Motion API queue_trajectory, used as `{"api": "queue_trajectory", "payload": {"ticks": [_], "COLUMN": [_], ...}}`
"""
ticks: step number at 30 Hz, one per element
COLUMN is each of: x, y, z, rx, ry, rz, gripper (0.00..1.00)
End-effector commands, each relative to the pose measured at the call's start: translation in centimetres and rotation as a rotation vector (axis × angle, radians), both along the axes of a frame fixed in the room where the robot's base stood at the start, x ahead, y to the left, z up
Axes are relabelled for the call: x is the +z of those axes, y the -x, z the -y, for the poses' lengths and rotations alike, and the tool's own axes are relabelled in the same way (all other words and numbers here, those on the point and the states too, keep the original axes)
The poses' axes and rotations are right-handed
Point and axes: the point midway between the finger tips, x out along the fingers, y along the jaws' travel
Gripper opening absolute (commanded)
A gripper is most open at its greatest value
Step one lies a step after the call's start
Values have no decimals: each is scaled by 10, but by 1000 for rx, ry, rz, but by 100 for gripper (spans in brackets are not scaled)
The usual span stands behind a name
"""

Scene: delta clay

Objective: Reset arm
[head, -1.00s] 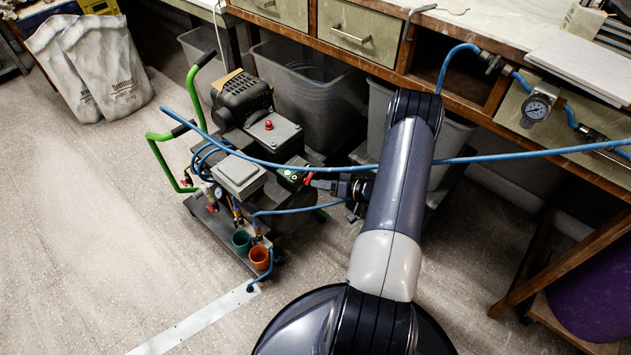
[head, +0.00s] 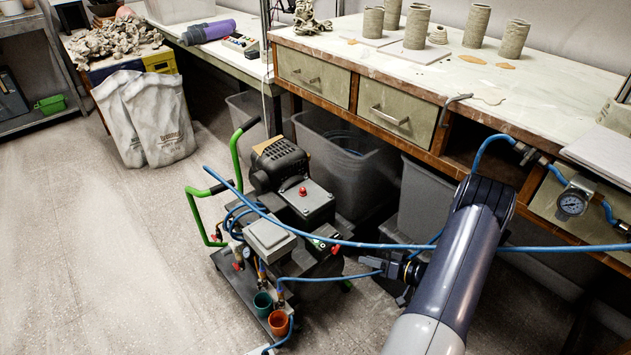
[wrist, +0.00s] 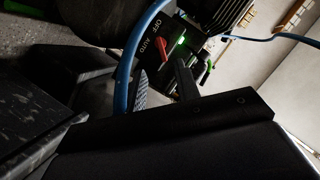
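My gripper (head: 364,262) is at the right of the compressor's control panel (head: 322,244) in the head view, a little apart from it. In the wrist view the two fingers of my gripper (wrist: 163,85) stand apart with nothing between them. Beyond them is the panel with a red switch lever (wrist: 163,47), OFF and AUTO labels and a lit green light (wrist: 181,40). My arm (head: 455,270) reaches in from the lower right.
The workbench (head: 400,55) with drawers and clay cylinders is behind. Grey bins (head: 345,165) stand under it. Floor at left (head: 90,230) is clear.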

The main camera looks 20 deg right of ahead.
Motion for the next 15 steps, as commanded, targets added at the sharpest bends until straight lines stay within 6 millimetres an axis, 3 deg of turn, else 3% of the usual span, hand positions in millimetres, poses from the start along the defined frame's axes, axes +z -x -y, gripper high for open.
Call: {"api": "queue_trajectory", "payload": {"ticks": [15], "x": [-28], "y": [-69], "z": [-50], "rx": [4], "ry": [0], "rz": [0], "gripper": [31]}}
